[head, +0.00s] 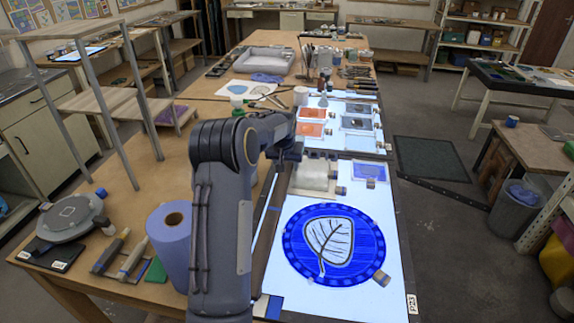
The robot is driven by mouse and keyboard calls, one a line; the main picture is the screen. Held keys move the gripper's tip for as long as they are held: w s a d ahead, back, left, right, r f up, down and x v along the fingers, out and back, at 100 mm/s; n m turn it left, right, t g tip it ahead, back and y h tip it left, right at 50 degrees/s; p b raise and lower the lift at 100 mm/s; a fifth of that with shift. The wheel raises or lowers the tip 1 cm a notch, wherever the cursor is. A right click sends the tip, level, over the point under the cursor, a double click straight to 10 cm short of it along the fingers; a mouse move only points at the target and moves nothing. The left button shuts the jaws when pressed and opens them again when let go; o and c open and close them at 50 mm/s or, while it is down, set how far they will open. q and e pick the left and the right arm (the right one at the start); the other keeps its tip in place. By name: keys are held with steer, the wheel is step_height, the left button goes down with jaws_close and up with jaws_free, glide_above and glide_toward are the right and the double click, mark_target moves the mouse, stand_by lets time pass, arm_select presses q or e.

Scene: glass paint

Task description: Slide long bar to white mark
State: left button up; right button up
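A long dark brown bar (268,236) lies along the left edge of the lit glass panel (380,210), running from near my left gripper toward the front. A small white patch (261,304) shows by the bar's near end, beside a blue patch (274,307); I cannot tell whether it is the white mark. My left arm reaches forward over the table, and my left gripper (290,151) is at the far end of the bar. Its fingers are mostly hidden, so touch and grip cannot be told. My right gripper is out of view.
A blue disc with a leaf design (333,244) lies on the lit panel right of the bar. A blue paper roll (170,248) stands left of my arm, near a round grey turntable (72,216). Glass samples (311,130) and tools crowd the panel's far part.

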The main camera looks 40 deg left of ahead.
arm_select(q)
steer(key=shift+o, duration=1)
steer(key=shift+b+v, duration=0.95)
steer(key=shift+v, duration=2.95)
steer(key=shift+s, duration=0.1)
